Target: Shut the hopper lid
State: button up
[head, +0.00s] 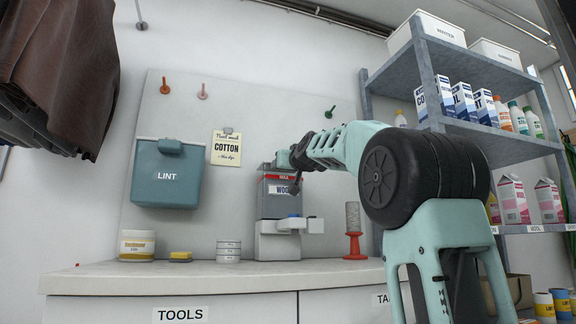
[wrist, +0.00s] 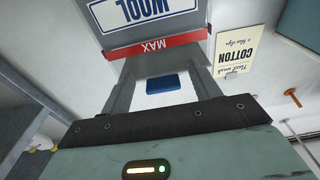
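The hopper (head: 277,200) is a dark grey box with a WOOL label and a red MAX band, standing on a pale dispenser base on the counter. In the wrist view the hopper (wrist: 150,30) appears upside down, close ahead. My gripper (head: 272,166) is at the hopper's top and partly hides it in the head view. In the wrist view my gripper (wrist: 163,62) has its two grey fingers spread apart. A small blue tab (wrist: 162,84) shows between them, with gaps on both sides. I cannot make out the lid's angle.
A LINT bin (head: 167,178) hangs on the wall at left, beside a COTTON note (head: 226,148). A red spool stand (head: 354,238) is right of the dispenser. A shelf rises at right.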

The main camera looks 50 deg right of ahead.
jog(key=b+v, duration=0.9)
jog(key=v, duration=0.8)
jog(key=shift+a, duration=0.2)
jog(key=shift+s+f, duration=0.1)
jog(key=shift+f, duration=0.05)
dwell(0.5)
